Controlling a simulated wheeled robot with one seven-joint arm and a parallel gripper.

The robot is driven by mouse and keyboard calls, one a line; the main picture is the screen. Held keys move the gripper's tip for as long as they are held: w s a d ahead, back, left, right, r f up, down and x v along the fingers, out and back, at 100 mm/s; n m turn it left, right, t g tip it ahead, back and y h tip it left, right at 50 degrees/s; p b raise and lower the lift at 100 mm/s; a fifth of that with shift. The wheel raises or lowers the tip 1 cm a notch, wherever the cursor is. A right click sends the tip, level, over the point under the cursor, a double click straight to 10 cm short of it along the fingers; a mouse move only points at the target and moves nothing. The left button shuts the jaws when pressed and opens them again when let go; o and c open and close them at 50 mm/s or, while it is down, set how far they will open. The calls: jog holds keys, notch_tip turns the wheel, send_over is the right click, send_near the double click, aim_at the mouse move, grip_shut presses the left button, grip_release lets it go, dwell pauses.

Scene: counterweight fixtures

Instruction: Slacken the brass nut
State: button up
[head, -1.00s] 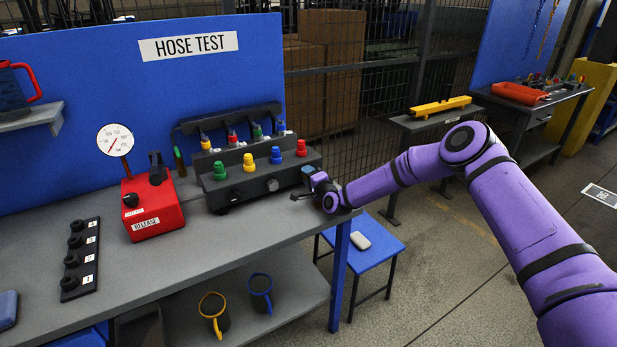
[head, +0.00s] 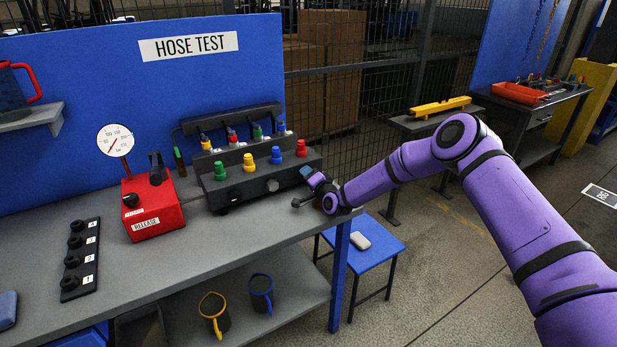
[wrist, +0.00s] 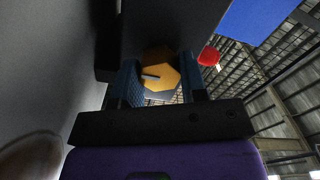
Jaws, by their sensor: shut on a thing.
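The brass nut (wrist: 160,76) is a yellow-gold hexagon with a pale pin or stem at its middle, seen close up in the wrist view. My gripper (wrist: 159,80) is shut on it, one blue ridged finger on each side. In the head view my gripper (head: 307,173) is at the right end of the dark valve block (head: 240,184). There the nut is hidden behind the fingers and the block's end.
The block carries green, yellow, blue and red knobs on top. A red release box (head: 153,208) with a gauge (head: 115,140) stands to its left on the grey bench. A blue stool (head: 366,250) stands right of the bench, below my forearm.

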jog(key=shift+f, duration=0.1)
jog(key=o, duration=0.9)
jog(key=v, duration=1)
jog(key=shift+s+d, duration=0.25)
jog(key=shift+s, duration=0.1)
